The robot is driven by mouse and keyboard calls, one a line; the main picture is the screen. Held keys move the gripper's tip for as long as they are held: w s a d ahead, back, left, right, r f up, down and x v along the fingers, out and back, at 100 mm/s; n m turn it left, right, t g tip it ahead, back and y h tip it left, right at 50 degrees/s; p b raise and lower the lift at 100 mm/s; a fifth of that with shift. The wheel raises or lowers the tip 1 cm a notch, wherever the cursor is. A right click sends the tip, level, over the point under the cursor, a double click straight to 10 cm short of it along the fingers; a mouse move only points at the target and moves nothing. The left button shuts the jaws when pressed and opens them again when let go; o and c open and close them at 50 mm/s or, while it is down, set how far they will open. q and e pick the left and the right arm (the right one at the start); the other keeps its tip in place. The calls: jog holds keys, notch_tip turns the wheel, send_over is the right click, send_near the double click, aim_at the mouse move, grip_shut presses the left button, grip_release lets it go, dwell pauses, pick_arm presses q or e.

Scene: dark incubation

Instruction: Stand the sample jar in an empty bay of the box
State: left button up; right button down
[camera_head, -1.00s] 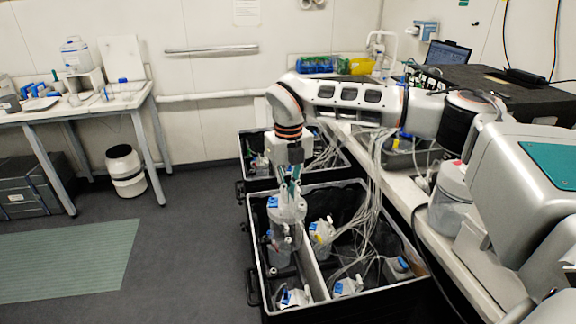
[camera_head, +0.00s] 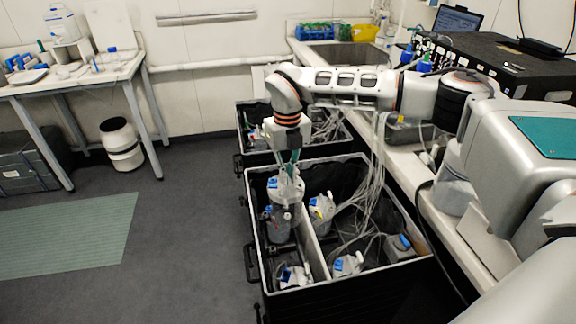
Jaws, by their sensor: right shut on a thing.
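My right gripper (camera_head: 288,172) points down over the near black box (camera_head: 253,222) and is shut on the sample jar (camera_head: 287,192), a clear jar with a pale lid and a blue part. The jar looks upright, over the left part of the box, left of the pale divider (camera_head: 314,254). Its lower end overlaps other clear and blue parts, so I cannot tell whether it touches the bottom. Other jars stand in the box: one right of the divider (camera_head: 321,208), one at the front left (camera_head: 294,276), one at the front middle (camera_head: 347,264). My left gripper is not in view.
Thin tubes (camera_head: 369,190) hang into the box's right side. A second black box (camera_head: 240,140) stands behind. A bench (camera_head: 415,178) with equipment runs along the right. The floor (camera_head: 185,215) left of the boxes is clear up to the green mat (camera_head: 70,235).

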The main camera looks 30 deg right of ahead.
notch_tip(320, 180, down, 11)
jog(key=shift+f, duration=0.1)
notch_tip(320, 180, down, 5)
jog(key=b, duration=0.4)
pick_arm(q)
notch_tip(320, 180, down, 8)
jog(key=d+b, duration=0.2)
jog(key=b, duration=0.4)
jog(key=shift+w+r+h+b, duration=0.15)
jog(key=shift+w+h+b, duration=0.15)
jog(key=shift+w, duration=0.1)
pick_arm(e)
notch_tip(320, 180, down, 8)
jog(key=shift+f, duration=0.15)
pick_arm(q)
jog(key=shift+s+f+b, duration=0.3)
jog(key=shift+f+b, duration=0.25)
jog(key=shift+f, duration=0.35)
pick_arm(e)
jog(key=shift+f, duration=2)
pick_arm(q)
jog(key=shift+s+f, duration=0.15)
pick_arm(e)
jog(key=shift+s+f, duration=0.1)
jog(key=shift+f, duration=0.3)
jog(key=c, duration=2.1)
grip_release()
jog(key=shift+f, duration=0.1)
